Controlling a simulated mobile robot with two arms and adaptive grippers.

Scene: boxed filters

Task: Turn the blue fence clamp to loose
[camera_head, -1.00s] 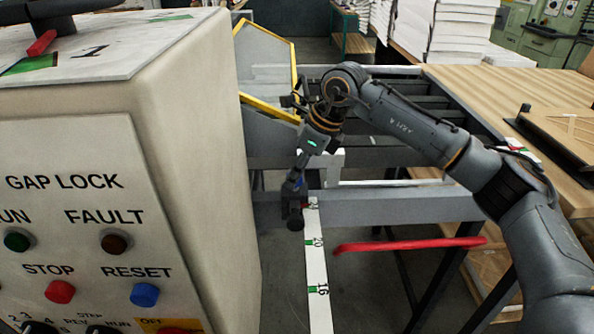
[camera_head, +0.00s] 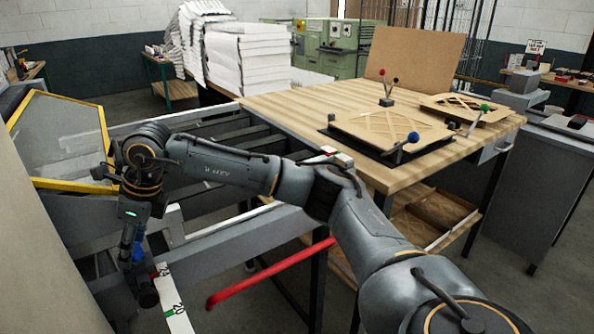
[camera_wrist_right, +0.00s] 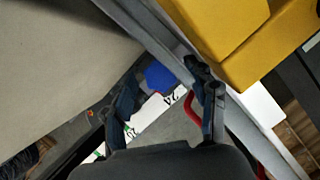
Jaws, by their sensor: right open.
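The blue fence clamp (camera_wrist_right: 160,76) shows in the right wrist view between my two fingers, beside the white scale strip (camera_wrist_right: 150,113). My right gripper (camera_wrist_right: 164,92) is open, with one finger on each side of the clamp. I cannot tell whether either finger touches it. In the head view the right gripper (camera_head: 140,268) points down at the lower left, by the end of the scale strip (camera_head: 175,304) marked 24 and 20. A bit of blue shows among its fingers there; most of the clamp is hidden. My left gripper is not in view.
A red bar (camera_head: 268,273) runs just right of the strip. A yellow-edged guard (camera_head: 62,138) stands behind my gripper at left. A wooden table (camera_head: 300,100) with framed filters and coloured-knob levers stands at right. A pale cabinet side (camera_head: 40,245) is close at left.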

